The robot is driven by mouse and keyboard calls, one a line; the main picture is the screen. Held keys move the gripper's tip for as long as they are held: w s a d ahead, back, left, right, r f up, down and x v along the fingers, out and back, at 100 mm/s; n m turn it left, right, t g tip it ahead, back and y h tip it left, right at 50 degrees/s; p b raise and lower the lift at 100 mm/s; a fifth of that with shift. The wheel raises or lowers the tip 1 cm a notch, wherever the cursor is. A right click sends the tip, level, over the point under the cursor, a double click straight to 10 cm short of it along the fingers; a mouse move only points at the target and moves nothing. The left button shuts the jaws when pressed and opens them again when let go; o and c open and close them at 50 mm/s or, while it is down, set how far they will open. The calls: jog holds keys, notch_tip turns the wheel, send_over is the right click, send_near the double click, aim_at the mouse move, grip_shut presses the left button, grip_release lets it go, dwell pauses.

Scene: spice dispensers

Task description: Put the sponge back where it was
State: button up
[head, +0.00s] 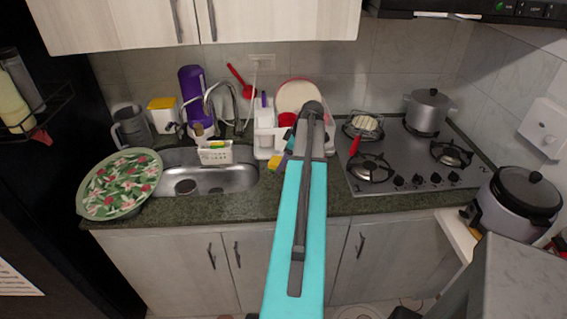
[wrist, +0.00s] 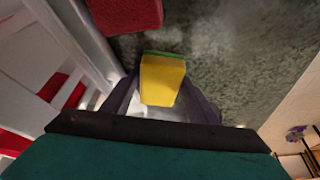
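The yellow sponge (wrist: 162,80) with a green face is between the two fingertips of my gripper (wrist: 160,88) in the wrist view. Both fingertips appear to touch its sides, so my gripper looks shut on it. My arm hides most of the gripper there. The exact gap between sponge and counter cannot be told.
A red block-like item (wrist: 125,12) lies on the dark counter (wrist: 235,45) near the sponge. The sink (head: 220,180) holds a white caddy (head: 215,153) at its back edge. The stove (head: 405,160) is to the right, with a red-handled pan support. Counter right of the sponge is bare in the wrist view.

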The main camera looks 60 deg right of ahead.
jog(key=shift+r, duration=0.1)
jog(key=shift+r, duration=0.15)
jog(key=b+v, duration=0.2)
jog(key=v, duration=1)
jog(key=shift+b, duration=0.35)
dwell(0.5)
